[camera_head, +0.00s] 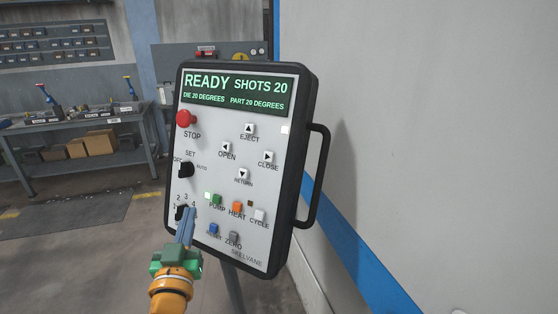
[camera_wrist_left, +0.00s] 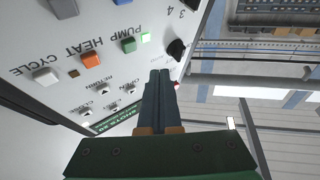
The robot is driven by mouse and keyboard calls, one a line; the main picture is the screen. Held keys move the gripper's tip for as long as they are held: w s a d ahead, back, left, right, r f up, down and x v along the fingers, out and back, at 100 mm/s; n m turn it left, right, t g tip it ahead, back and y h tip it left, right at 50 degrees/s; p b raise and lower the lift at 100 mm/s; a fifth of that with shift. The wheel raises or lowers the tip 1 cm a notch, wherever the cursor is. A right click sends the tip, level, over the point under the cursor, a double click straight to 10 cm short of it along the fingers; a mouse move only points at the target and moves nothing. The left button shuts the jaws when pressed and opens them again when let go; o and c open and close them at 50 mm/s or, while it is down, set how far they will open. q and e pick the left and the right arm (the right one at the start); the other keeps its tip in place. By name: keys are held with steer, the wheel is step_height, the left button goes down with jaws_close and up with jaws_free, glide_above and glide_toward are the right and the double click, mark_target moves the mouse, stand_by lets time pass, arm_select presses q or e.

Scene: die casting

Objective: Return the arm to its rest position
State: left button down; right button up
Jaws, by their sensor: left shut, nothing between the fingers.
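My left gripper (camera_head: 188,222) is shut and empty. Its blue fingers are in front of the lower left of a control panel (camera_head: 262,170), by the numbered selector knob (camera_head: 181,212); whether they touch it I cannot tell. In the left wrist view, the shut fingers (camera_wrist_left: 160,78) point at the panel face between the green PUMP button (camera_wrist_left: 128,45) and the black knob (camera_wrist_left: 176,49). The panel screen (camera_head: 236,94) reads READY, SHOTS 20, DIE 20 DEGREES, PART 20 DEGREES. A small light beside PUMP is lit. My right gripper is not in view.
The panel has a black side handle (camera_head: 318,178) and a red STOP button (camera_head: 184,118). A large pale wall or machine side (camera_head: 440,130) with a blue edge fills the right. A workbench (camera_head: 80,125) with boxes beneath stands at the back left. Open floor (camera_head: 80,240) lies left of the panel.

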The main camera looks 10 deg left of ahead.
arm_select(q)
steer(key=s+d+f+m+g+h, duration=0.15)
steer(key=s+f+g, duration=0.25)
steer(key=f, duration=0.4)
steer(key=s+d+f+m+g+h, duration=0.1)
steer(key=s+d+f+g+h, duration=0.2)
steer(key=f, duration=0.6)
steer(key=s+d+f+m+g+h, duration=0.1)
steer(key=s+d+f+m+g, duration=0.1)
steer(key=s+d+f+g, duration=0.35)
steer(key=s+d+f+m+g+h, duration=0.1)
steer(key=s+d+f+g, duration=0.2)
steer(key=s+f, duration=0.5)
steer(key=s+f+g, duration=0.1)
steer(key=s+f, duration=0.2)
steer(key=f, duration=0.5)
steer(key=s+f+g, duration=0.1)
steer(key=s+f, duration=0.2)
steer(key=f, duration=0.4)
steer(key=s+a+f, duration=0.2)
steer(key=s+f, duration=0.6)
steer(key=s, duration=0.2)
steer(key=shift+s+a+m, duration=0.2)
steer(key=shift+a+m, duration=0.15)
